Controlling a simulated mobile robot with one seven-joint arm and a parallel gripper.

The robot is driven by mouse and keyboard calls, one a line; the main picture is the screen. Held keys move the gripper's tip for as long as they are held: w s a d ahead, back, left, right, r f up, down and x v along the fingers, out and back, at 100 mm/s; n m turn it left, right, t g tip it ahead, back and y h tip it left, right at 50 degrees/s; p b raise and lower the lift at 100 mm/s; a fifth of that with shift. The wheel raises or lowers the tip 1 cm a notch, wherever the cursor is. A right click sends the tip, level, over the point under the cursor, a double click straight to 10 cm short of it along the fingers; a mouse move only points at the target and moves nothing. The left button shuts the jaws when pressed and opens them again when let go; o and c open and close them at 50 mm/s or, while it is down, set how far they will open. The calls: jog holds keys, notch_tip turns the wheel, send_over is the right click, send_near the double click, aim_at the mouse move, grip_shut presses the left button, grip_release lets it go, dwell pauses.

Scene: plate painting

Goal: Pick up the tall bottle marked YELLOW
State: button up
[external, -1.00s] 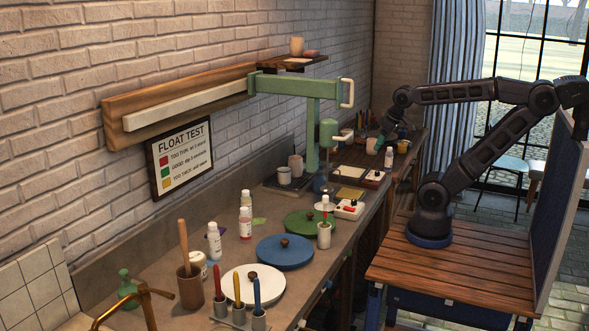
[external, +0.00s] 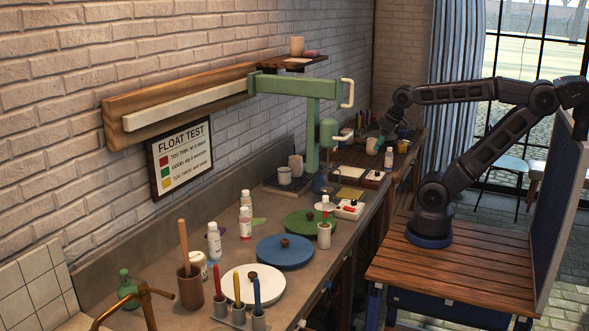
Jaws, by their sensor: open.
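My gripper (external: 382,141) is at the far end of the counter, pointing down, close to the far bottle. It is open, and I see nothing held in it. The exact gap to that bottle is hard to judge.
White (external: 254,285), blue (external: 285,255) and green (external: 308,224) round lids lie along the counter. Colored tools in cups (external: 238,310) and a brass tap (external: 140,292) are at the near end.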

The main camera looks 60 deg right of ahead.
jog(key=shift+w, duration=0.1)
jog(key=w+a+r+m+g, duration=0.1)
jog(key=w+r+m, duration=0.15)
jog(key=w, duration=0.45)
jog(key=w+a+r+m, duration=0.1)
jog(key=w+r+m, duration=0.15)
jog(key=w, duration=0.55)
jog(key=m+g, duration=0.4)
jog(key=m, duration=1)
send_over(246, 192)
jog(key=f, duration=2.2)
jog(key=shift+w+d+f, duration=0.25)
jog(key=shift+w, duration=0.05)
jog(key=shift+w+a+f, duration=0.15)
jog(key=shift+w+f, duration=0.05)
jog(key=shift+f, duration=0.25)
jog(key=f, duration=1)
jog(key=shift+s+d+f, duration=0.15)
jog(key=shift+d+f, duration=0.1)
grip_shut()
